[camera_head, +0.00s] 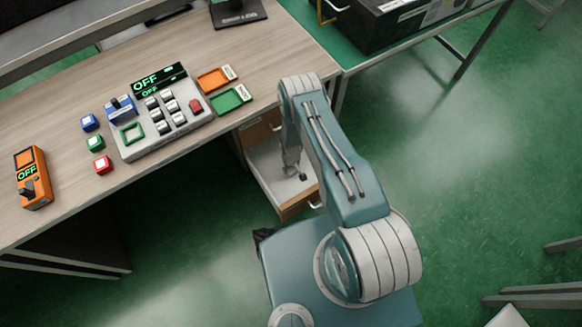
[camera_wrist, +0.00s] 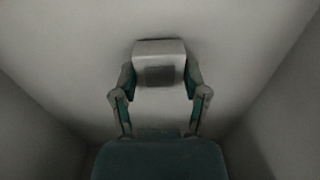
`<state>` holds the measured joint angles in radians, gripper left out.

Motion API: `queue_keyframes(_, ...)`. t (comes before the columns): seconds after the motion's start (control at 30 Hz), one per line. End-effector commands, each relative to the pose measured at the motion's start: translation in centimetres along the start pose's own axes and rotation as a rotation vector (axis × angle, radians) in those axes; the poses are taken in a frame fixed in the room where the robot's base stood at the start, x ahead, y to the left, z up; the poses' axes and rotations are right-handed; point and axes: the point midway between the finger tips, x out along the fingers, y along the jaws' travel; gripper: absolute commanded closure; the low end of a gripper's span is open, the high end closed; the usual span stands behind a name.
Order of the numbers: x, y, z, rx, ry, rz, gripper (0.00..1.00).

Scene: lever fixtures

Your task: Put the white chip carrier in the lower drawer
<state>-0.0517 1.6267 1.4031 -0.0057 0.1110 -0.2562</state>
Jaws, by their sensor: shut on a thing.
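The white chip carrier (camera_wrist: 160,52) is a pale block with a dark grey square on its face. In the wrist view it sits between the two fingers of my gripper (camera_wrist: 160,80), which is shut on it. Pale drawer walls and floor surround it; whether it touches the floor I cannot tell. In the head view the lower drawer (camera_head: 266,168) is pulled out under the desk, with a wooden front and a white inside. My gripper (camera_head: 300,176) reaches down into it, and my arm hides part of the drawer. The carrier is not clear there.
Above the open drawer is a shut upper drawer (camera_head: 258,130). The desk (camera_head: 200,50) carries a control panel (camera_head: 160,115), orange and green trays, colored blocks and an orange switch box (camera_head: 33,178). A black case (camera_head: 385,20) stands on another table.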

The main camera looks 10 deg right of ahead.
Motion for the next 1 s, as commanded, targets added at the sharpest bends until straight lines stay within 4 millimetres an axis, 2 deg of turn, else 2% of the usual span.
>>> queue_keyframes(0.3,0.2,0.0,0.0,0.0,0.0,0.0,0.7)
queue_keyframes(0.33,0.2,0.0,0.0,0.0,0.0,0.0,0.28)
queue_keyframes(0.37,0.2,0.0,0.0,0.0,0.0,0.0,0.15)
queue_keyframes(0.4,0.2,0.0,0.0,0.0,0.0,0.0,0.07)
queue_keyframes(0.83,0.0,0.0,0.0,0.0,0.0,0.0,0.07)
queue_keyframes(1.0,-1.6,0.0,-0.2,0.0,0.002,0.0,0.07)
